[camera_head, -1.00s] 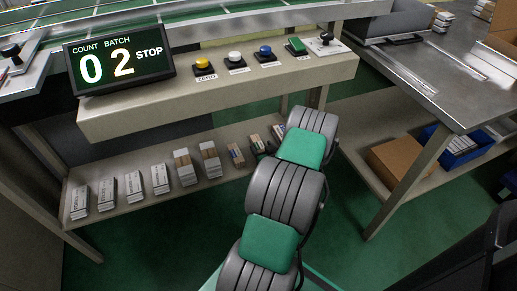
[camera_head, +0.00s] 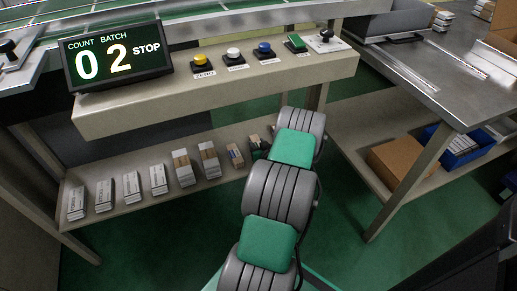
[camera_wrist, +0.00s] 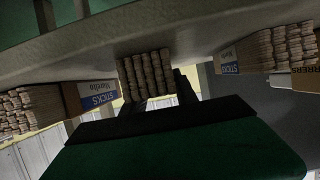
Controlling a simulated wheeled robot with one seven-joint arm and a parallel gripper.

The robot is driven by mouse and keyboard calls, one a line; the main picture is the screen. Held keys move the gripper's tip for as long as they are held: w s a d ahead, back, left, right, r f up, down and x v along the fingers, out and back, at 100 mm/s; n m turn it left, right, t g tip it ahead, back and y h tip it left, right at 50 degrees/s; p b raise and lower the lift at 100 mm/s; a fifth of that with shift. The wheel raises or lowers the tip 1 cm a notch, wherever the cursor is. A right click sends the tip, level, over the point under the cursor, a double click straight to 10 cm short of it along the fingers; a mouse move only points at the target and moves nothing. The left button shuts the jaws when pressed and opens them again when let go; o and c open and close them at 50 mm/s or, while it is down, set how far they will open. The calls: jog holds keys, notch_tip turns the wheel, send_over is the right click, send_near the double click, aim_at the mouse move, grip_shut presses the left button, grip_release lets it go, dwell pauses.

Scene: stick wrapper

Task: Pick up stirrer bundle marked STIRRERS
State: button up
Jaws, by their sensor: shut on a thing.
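In the wrist view, my gripper (camera_wrist: 153,94) is shut on a bundle of pale wooden sticks (camera_wrist: 147,70), with its end grain facing the camera. The bundle's label does not show, so I cannot tell its marking. At the right edge, a bundle with a pale label ending in "RRERS" (camera_wrist: 300,82) is partly cut off.
Bundles with blue STICKS labels lie at left (camera_wrist: 90,95) and right (camera_wrist: 228,62) of the held one. The lower shelf (camera_head: 135,207) bears a row of several bundles. The counter (camera_head: 215,97) with buttons overhangs it. A brown box (camera_head: 402,163) stands on the right shelf.

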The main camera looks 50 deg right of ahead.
grip_shut()
